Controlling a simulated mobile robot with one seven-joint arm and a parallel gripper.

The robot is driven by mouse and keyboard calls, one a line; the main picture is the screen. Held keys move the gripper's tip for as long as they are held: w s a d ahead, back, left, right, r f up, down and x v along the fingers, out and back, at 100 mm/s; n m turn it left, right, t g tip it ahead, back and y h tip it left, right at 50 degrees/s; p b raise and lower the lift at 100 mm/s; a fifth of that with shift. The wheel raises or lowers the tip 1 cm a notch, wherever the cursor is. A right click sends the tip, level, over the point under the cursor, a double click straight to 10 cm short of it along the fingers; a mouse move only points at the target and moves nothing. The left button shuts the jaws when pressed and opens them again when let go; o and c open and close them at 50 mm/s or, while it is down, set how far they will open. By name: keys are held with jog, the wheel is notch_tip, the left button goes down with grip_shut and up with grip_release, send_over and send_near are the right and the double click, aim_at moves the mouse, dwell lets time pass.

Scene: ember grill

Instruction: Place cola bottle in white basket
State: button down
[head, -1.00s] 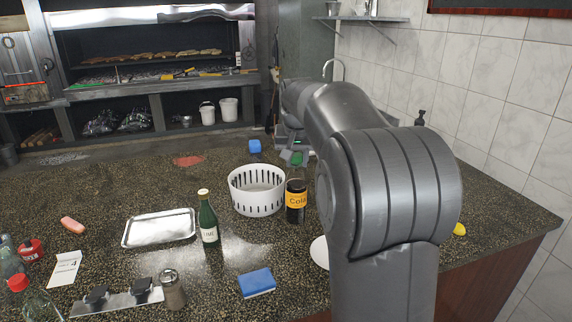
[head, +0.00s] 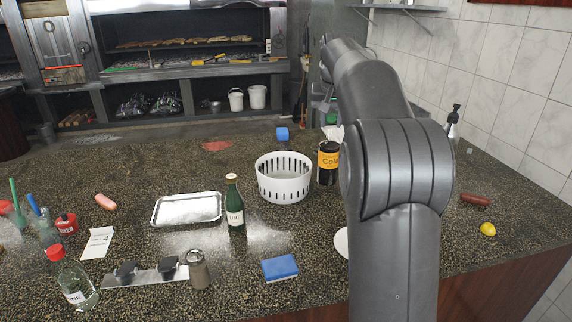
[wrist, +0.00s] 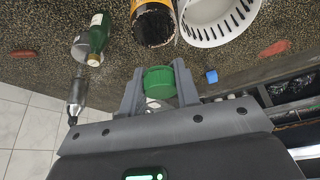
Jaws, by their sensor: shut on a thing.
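The basket is round with slotted walls. In the head view my arm hides most of the gripper.
A green bottle (head: 235,210) stands left of the basket, near a metal tray (head: 187,222). A blue sponge (head: 280,268) lies in front, and a blue block (head: 282,134) lies behind the basket. A lemon (head: 488,229) and a sausage (head: 475,198) lie at right.

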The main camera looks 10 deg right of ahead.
jog(key=w+a+f, duration=0.2)
jog(key=w+a, duration=0.8)
jog(key=w, duration=0.3)
notch_tip(320, 180, down, 10)
jog(key=shift+n, duration=0.4)
jog(key=shift+s+a+f, duration=0.1)
jog(key=c, duration=1.1)
grip_release()
jog(key=shift+f, duration=0.1)
